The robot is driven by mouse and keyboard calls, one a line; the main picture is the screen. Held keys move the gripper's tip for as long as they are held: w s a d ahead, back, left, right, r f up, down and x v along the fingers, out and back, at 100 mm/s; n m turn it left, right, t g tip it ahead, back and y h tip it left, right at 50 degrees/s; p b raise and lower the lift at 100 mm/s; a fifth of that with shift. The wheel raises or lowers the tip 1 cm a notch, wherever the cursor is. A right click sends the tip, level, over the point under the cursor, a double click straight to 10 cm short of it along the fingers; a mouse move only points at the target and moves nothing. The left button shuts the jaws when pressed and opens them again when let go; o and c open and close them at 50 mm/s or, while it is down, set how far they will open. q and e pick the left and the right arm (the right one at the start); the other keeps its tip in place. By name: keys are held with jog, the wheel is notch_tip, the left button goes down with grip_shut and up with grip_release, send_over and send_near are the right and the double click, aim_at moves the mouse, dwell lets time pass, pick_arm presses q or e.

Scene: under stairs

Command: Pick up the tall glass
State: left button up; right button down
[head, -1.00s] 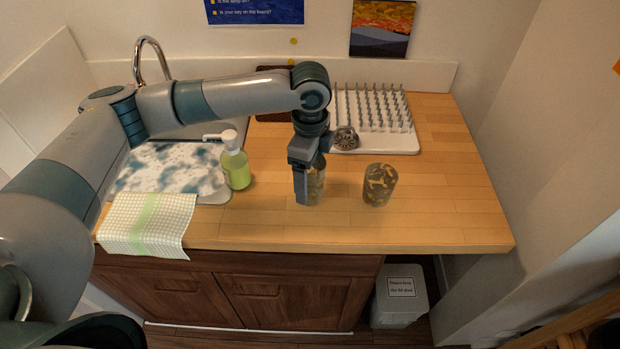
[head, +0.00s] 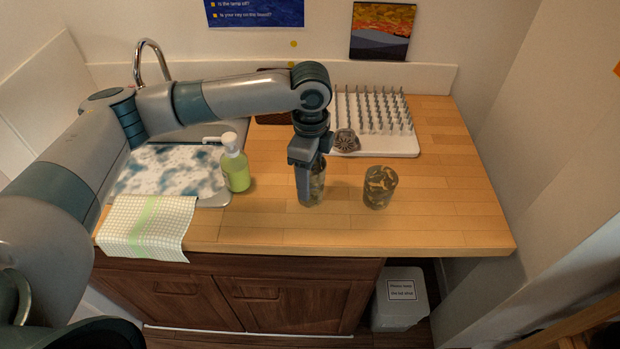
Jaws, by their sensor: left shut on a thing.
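The tall glass (head: 318,184), see-through with a tan and grey pattern, stands upright on the wooden counter, partly hidden by my left gripper. My left gripper (head: 306,190) points down from above and is shut on this glass. The glass appears to be still on the counter. A second patterned glass (head: 380,188), which looks wider, stands a short way to the right, apart from the gripper. My right gripper is not in view.
A green soap bottle (head: 236,168) stands left of the gripper, by the sink (head: 215,198). A checked cloth (head: 148,226) hangs over the front edge. A white pegged rack (head: 400,148) and a round grey object (head: 346,141) are behind. The counter's right side (head: 450,215) is clear.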

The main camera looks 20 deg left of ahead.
aim_at(315, 166)
pick_arm(q)
jog(key=shift+r, duration=0.35)
jog(key=r+b, duration=0.1)
jog(key=d+r+b, duration=0.1)
jog(key=r, duration=0.1)
jog(key=shift+s+d+r, duration=0.1)
jog(key=shift+r, duration=0.05)
jog(key=s+d+r+b, duration=0.3)
jog(key=d+r, duration=0.3)
jog(key=d, duration=0.4)
jog(key=shift+r, duration=0.3)
jog(key=o, duration=0.7)
jog(key=shift+c, duration=0.2)
jog(key=c, duration=1)
